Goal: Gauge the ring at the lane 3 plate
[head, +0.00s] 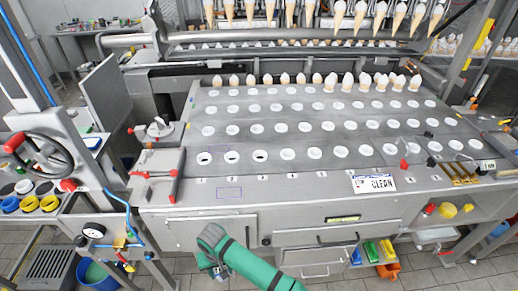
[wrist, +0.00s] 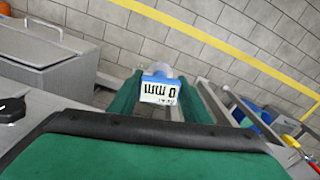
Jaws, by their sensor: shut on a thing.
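The grey plate (head: 330,110) carries rows of white rings, with small lane labels along its front edge. In the head view the third front-row ring (head: 260,156) sits above the third label (head: 262,177), its opening showing dark. My gripper (head: 214,268) is low in front of the cabinet, below the plate's front edge and apart from the rings. In the wrist view my gripper (wrist: 158,100) is shut on a small blue and white gauge (wrist: 157,90) between green-sleeved parts. Its display appears inverted and seems to read 0 mm. The gauge is too small to make out in the head view.
A white CLEAN sign (head: 373,184) lies at the plate's front right. A red-handled fixture (head: 155,175) stands at the front left. Cones (head: 290,12) hang above the back. Drawers (head: 316,255) and coloured bins (head: 378,252) are below. A handwheel (head: 38,158) is at left.

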